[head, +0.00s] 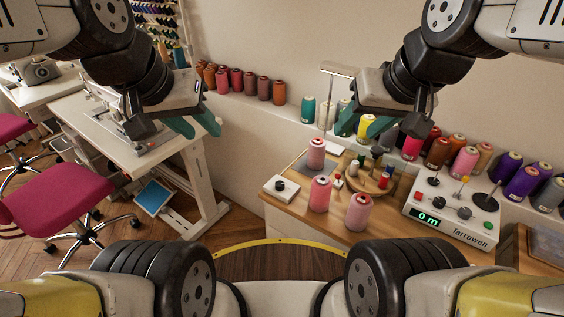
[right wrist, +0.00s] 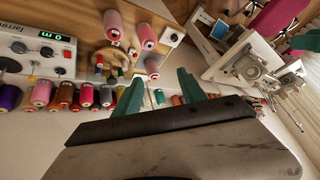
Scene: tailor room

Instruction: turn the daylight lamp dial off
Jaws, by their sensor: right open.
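A small white box with a black dial (head: 281,187) sits at the left front of the wooden worktop; it also shows in the right wrist view (right wrist: 172,36). The daylight lamp (head: 338,70) has a flat head on a thin stem behind it, partly hidden by my right gripper. My right gripper (head: 355,136) is open and empty, in the air above the back of the worktop, up and to the right of the dial. My left gripper (head: 204,134) is open and empty, in the air left of the worktop, well away from the dial.
Pink thread cones (head: 320,193) stand close right of the dial box. A round wooden tray (head: 367,197) holds small spools. A Tarrowen machine (head: 451,213) with a green display stands at right. Cones line the wall ledge. A sewing table (head: 180,150) and pink chair (head: 55,200) are at left.

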